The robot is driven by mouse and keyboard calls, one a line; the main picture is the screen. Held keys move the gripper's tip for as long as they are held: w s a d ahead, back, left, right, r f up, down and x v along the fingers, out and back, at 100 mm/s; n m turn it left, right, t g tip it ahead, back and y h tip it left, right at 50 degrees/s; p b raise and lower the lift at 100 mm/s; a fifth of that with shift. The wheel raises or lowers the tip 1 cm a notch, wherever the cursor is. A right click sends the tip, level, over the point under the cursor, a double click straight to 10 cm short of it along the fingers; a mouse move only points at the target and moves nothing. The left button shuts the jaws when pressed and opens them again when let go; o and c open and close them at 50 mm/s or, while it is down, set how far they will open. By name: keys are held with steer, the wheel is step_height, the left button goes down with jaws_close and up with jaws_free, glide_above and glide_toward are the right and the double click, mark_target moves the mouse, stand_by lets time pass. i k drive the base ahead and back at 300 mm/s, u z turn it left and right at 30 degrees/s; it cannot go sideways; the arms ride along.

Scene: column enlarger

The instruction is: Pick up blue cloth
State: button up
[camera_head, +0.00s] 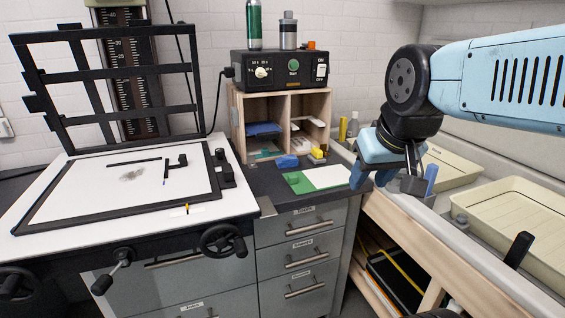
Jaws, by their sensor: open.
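A small blue lump (287,161) lies on the dark counter in front of the wooden cubby; it may be the blue cloth, but it is too small to be sure. A flat blue piece (263,129) also shows inside the left compartment of the cubby, and I cannot tell if it is cloth. My gripper (388,182) hangs at the right, over the counter's right end and the edge of the sink. It is open, with nothing seen between the fingers, and it is apart from both blue things.
A wooden cubby (281,91) carries a black timer box (279,70) and bottles. Green and white sheets (325,176) and a yellow piece (317,154) lie near the blue lump. The enlarger baseboard (90,212) fills the left. Cream trays (520,213) stand at right.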

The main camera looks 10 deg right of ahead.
mark_target(291, 160)
steer(key=u, duration=0.35)
steer(key=i, duration=1)
steer(key=z, duration=0.35)
